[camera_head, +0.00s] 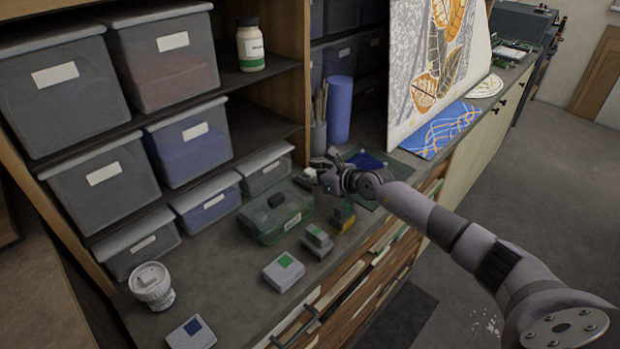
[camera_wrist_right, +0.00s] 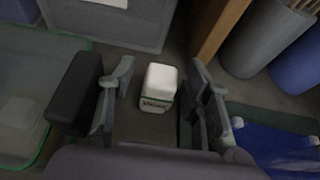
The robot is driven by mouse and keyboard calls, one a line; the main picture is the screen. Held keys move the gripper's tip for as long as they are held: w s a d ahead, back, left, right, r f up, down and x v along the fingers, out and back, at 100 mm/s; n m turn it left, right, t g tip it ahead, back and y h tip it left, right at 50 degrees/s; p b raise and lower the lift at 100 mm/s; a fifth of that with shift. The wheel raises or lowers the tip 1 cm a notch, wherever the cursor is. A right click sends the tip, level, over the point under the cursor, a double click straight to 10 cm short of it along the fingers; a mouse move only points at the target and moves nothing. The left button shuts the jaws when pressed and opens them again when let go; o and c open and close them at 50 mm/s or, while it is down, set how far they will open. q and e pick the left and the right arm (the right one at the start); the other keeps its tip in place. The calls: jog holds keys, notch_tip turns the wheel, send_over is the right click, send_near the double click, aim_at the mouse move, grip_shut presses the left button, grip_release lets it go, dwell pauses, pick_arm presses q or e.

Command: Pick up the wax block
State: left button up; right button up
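A small white block (camera_wrist_right: 160,80) with a green band and lettering, likely the wax block, stands on the dark counter in the right wrist view. My right gripper (camera_wrist_right: 152,100) is open, with one finger on each side of the block and a visible gap on both sides. In the head view my right gripper (camera_head: 318,174) is low over the back of the counter, and a pale bit of the block (camera_head: 310,172) shows beside it, mostly hidden. My left gripper is not in view.
A green clear box (camera_head: 275,222) stands left of the gripper. Grey boxes (camera_head: 284,271), a yellow-black item (camera_head: 342,217) and a white tub (camera_head: 152,286) stand nearer. A blue cylinder (camera_head: 339,110) and brush cup (camera_head: 318,135) stand behind. Lidded bins (camera_head: 188,143) fill the shelves.

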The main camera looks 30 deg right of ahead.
aim_at(310, 170)
grip_shut()
dwell(0.3)
dwell(0.3)
jog(key=shift+r, duration=0.6)
notch_tip(310, 170, up, 19)
jog(key=b, duration=0.3)
